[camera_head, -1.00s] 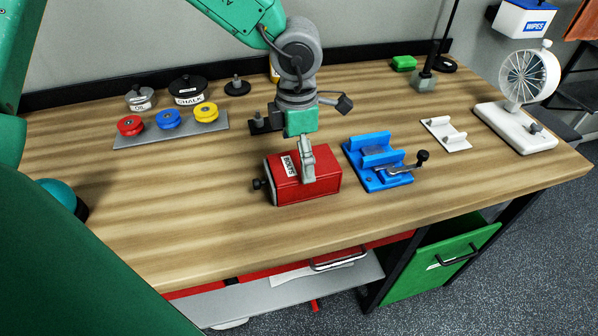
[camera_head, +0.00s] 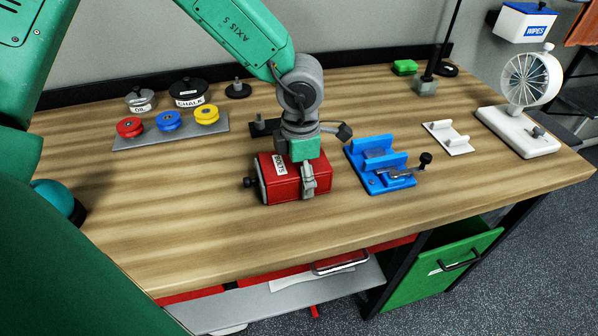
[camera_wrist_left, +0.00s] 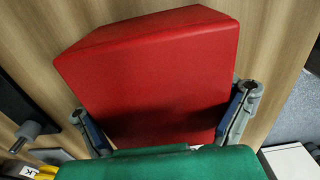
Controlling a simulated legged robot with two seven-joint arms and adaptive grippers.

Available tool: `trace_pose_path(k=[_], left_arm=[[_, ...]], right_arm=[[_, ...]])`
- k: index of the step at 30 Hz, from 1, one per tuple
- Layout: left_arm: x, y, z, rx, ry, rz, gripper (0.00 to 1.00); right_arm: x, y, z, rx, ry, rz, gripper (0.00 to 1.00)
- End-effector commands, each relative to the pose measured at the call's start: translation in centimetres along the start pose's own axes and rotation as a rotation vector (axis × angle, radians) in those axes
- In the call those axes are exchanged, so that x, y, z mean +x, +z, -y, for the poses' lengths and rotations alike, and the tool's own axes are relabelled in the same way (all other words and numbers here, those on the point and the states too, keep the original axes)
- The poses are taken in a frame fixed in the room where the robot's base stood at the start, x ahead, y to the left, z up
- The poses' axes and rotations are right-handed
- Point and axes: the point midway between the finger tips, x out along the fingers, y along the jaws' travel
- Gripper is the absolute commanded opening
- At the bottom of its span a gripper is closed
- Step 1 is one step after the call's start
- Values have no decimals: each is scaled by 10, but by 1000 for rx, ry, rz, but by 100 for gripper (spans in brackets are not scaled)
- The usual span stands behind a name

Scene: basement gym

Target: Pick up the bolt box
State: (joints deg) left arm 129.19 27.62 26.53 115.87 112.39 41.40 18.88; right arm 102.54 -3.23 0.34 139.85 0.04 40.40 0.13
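The bolt box (camera_head: 266,180) is red with a white BOLTS label and a dark knob on its left end. It rests on the wooden workbench. My left gripper (camera_head: 309,178) is low over its right part, with one finger down the near side. The left wrist view shows the red box (camera_wrist_left: 160,70) between the two fingers of my left gripper (camera_wrist_left: 165,120). Both fingers lie close along its sides; whether they press on it is not clear. The far finger is hidden in the head view. My right gripper is not in view.
A blue vise (camera_head: 380,170) with a crank stands close to the right of the box. A grey plate (camera_head: 150,137) with red, blue and yellow pulleys lies at the left. A white holder (camera_head: 450,142) and a fan-like wheel (camera_head: 530,78) stand farther right. The bench front is clear.

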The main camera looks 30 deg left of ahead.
Motion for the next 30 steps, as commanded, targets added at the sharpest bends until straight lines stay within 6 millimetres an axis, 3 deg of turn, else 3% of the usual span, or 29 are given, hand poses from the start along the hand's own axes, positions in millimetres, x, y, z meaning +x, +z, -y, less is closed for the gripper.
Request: trace_pose_path(k=[4,22,26,30], left_arm=[[2,2,6,5,-1,-9,47],[6,-6,-3,2,-10,-5,43],[-9,-4,-1,1,-8,-7,43],[-40,-3,0,1,-5,-1,43]], right_arm=[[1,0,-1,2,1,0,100],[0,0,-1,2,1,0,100],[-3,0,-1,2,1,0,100],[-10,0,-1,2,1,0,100]])
